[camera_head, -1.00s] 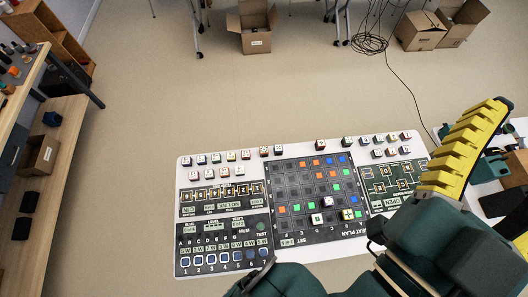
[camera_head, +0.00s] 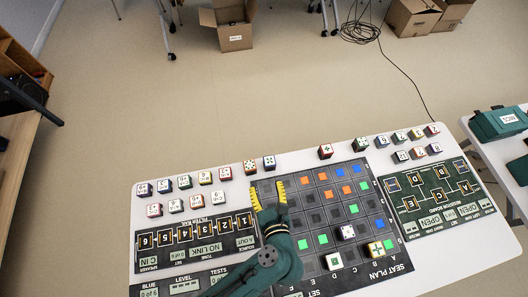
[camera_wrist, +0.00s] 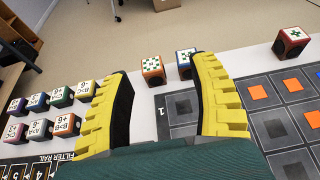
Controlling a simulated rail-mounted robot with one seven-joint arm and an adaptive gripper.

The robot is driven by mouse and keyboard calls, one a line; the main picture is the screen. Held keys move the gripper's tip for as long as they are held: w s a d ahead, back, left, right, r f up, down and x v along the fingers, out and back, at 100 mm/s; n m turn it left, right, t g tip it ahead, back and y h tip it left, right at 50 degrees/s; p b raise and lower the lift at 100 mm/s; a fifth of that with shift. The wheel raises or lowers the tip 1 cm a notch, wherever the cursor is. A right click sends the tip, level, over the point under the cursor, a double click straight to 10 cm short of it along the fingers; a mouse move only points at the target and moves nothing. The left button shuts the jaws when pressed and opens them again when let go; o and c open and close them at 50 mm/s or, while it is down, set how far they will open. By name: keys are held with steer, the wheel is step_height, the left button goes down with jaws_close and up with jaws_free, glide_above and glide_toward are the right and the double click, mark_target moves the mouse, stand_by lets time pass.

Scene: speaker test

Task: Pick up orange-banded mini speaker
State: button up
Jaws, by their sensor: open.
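The small cube (camera_head: 250,167) with orange-brown sides and a patterned white top looks like the orange-banded mini speaker. It stands at the back edge of the white table (camera_head: 300,160). In the wrist view, this cube (camera_wrist: 152,70) shows between the yellow fingers, beyond their tips. A similar blue-sided cube (camera_head: 269,162) stands close on its right, and it also shows in the wrist view (camera_wrist: 185,62). My gripper (camera_head: 268,190) is open and empty, just on the near side of both cubes. In the wrist view, my gripper (camera_wrist: 163,82) has its right finger near the blue cube.
Several lettered cubes (camera_head: 184,182) stand in rows to the left. A red-sided cube (camera_head: 325,151) and a green-sided cube (camera_head: 361,145) stand to the right. The seat plan board (camera_head: 330,210) holds coloured squares and a few cubes. Another table (camera_head: 497,150) is at right.

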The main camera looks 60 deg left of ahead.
steer(key=b, duration=0.2)
glide_toward(250, 166)
steer(key=shift+g, duration=0.4)
steer(key=x, duration=0.1)
steer(key=b+x, duration=0.1)
steer(key=x, duration=0.1)
steer(key=b+x, duration=0.1)
steer(key=x, duration=0.1)
steer(key=shift+w+a+r, duration=0.15)
steer(key=shift+w+r, duration=0.15)
steer(key=shift+w, duration=0.1)
steer(key=b+x, duration=0.1)
steer(key=x, duration=0.1)
steer(key=b+x, duration=0.1)
steer(key=x, duration=0.1)
steer(key=shift+s+a+f, duration=0.15)
steer(key=shift+a+f, duration=0.05)
steer(key=shift+f, duration=0.35)
steer(key=shift+w+a, duration=0.2)
steer(key=shift+a, duration=0.2)
steer(key=shift+d, duration=0.1)
steer(key=shift+c, duration=0.3)
steer(key=c, duration=0.9)
